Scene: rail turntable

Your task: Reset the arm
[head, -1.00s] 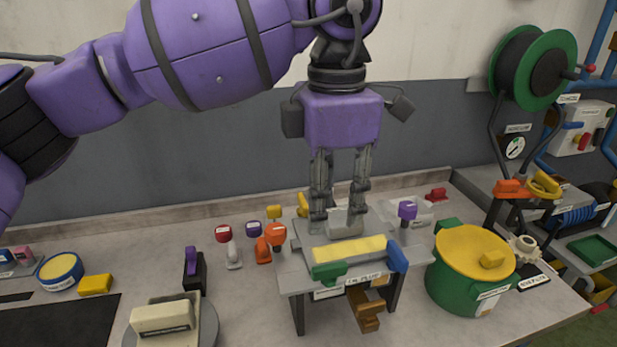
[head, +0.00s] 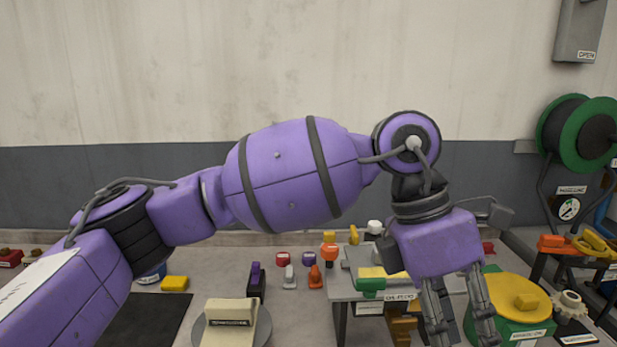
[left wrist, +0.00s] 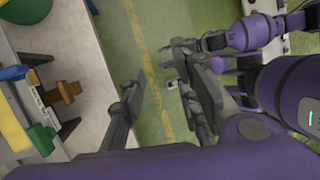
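My left arm comes in from the left in the head view. Its gripper (head: 461,335) hangs at the lower right, tilted, with its two fingers apart and nothing seen between them. The fingertips reach the picture's bottom edge, in front of the grey workstand (head: 345,290) and the yellow-lidded green pot. In the left wrist view the left gripper's fingers (left wrist: 163,100) are spread, with green floor between them. A purple arm at the top right of that view looks like my right arm. Its grey end (left wrist: 187,48) is too small and overlapped to tell its opening.
A green reel (head: 588,135) stands at the right.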

